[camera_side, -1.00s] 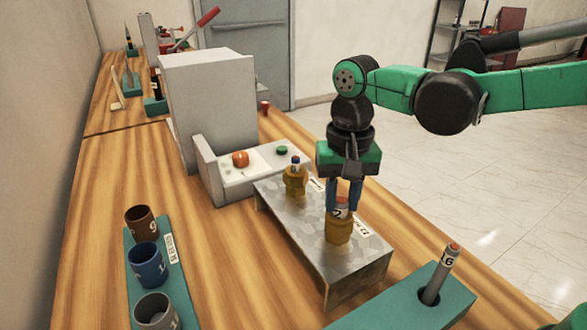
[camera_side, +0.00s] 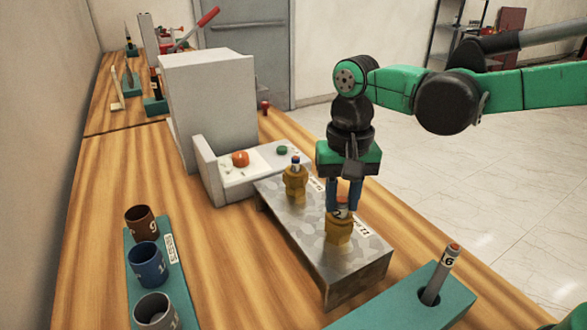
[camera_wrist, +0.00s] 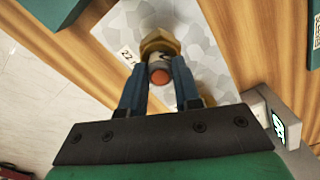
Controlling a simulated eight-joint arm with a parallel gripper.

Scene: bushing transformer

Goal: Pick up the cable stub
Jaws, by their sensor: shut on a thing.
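A grey cable stub with an orange-red tip (camera_side: 341,206) stands upright in a brass gland (camera_side: 339,231) on the near end of a metal stand (camera_side: 300,225). My gripper (camera_side: 341,198) points straight down over it, its two blue fingers shut on the stub's upper part. In the wrist view the stub's tip (camera_wrist: 160,75) sits between the fingertips (camera_wrist: 158,88), with the brass gland (camera_wrist: 160,42) just beyond. A second brass gland (camera_side: 294,184) with a stub in it stands at the stand's far end. Another stub, marked 16 (camera_side: 441,273), stands tilted in a teal block.
The teal block (camera_side: 400,310) lies at the front right. A teal rack (camera_side: 177,290) with several numbered cups is at the left. A white control box with an orange button (camera_side: 240,159) stands behind the metal stand. Bare wooden table (camera_side: 230,265) lies between.

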